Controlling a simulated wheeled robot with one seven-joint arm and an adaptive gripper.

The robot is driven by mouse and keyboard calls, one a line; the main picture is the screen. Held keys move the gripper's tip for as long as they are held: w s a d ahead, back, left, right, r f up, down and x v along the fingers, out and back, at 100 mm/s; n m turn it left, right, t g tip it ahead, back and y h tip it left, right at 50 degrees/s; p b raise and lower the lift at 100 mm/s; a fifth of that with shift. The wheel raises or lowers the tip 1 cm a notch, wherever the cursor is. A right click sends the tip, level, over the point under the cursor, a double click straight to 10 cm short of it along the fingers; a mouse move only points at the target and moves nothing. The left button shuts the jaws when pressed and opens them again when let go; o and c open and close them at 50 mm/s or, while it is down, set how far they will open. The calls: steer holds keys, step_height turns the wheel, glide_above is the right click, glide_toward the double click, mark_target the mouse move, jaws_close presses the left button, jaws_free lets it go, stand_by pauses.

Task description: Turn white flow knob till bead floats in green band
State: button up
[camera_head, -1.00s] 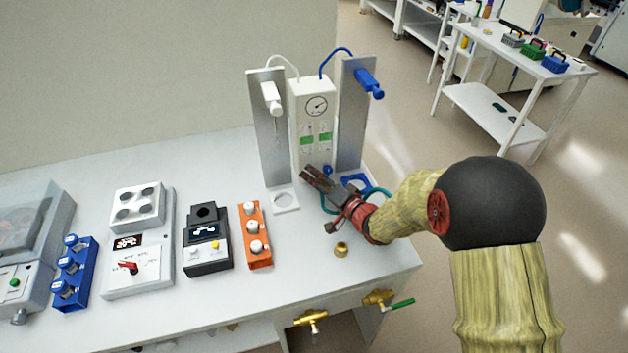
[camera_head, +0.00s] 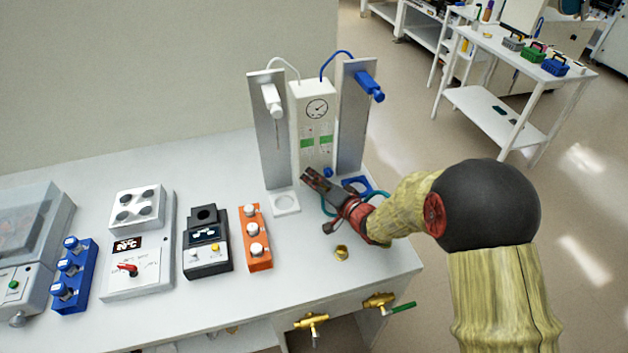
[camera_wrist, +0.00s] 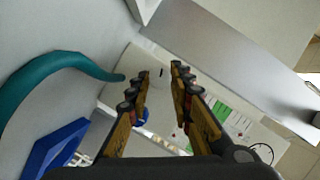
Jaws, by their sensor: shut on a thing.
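The white flow panel (camera_head: 313,108) stands between two upright metal plates, with a round gauge and two tubes with green bands (camera_head: 307,143) below. The bands also show in the wrist view (camera_wrist: 221,111); I cannot make out a bead. My gripper (camera_head: 307,173) is at the panel's lower left. In the wrist view, my gripper (camera_wrist: 162,72) is shut on the white flow knob (camera_wrist: 159,80), which has a dark mark and sits between the fingers. The knob is hidden behind my gripper in the head view. A blue knob (camera_head: 328,172) is just right of my gripper.
The left plate carries a white syringe-like part (camera_head: 271,98), the right one a blue one (camera_head: 369,85). A teal hose (camera_wrist: 50,67) runs close beside my gripper. A brass ring (camera_head: 341,253) lies in front. An orange block with white knobs (camera_head: 256,238) stands left.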

jaws_close()
steer(key=shift+a+r+n+h, duration=0.1)
steer(key=shift+n+h, duration=0.5)
steer(key=shift+n, duration=0.2)
steer(key=shift+a+n+h, duration=0.1)
steer(key=shift+n+h, duration=0.5)
steer(key=shift+n, duration=0.4)
steer(key=n+h+b, duration=0.2)
steer(key=n+b, duration=0.1)
steer(key=shift+s+a+b, duration=0.1)
steer(key=shift+a+b, duration=0.05)
steer(key=shift+b, duration=0.25)
steer(key=shift+a+n+h+b, duration=0.1)
steer(key=shift+n+h+b, duration=0.25)
steer(key=shift+n+h, duration=0.4)
steer(key=n+p, duration=0.1)
steer(key=n+h+p, duration=0.1)
steer(key=shift+s+a+r+n+t+p, duration=0.15)
steer(key=shift+n+t+p, duration=0.1)
steer(key=shift+t+p, duration=0.15)
steer(key=shift+n+t+h+p, duration=0.3)
steer(key=shift+n+h+p, duration=0.25)
steer(key=shift+n+p, duration=0.4)
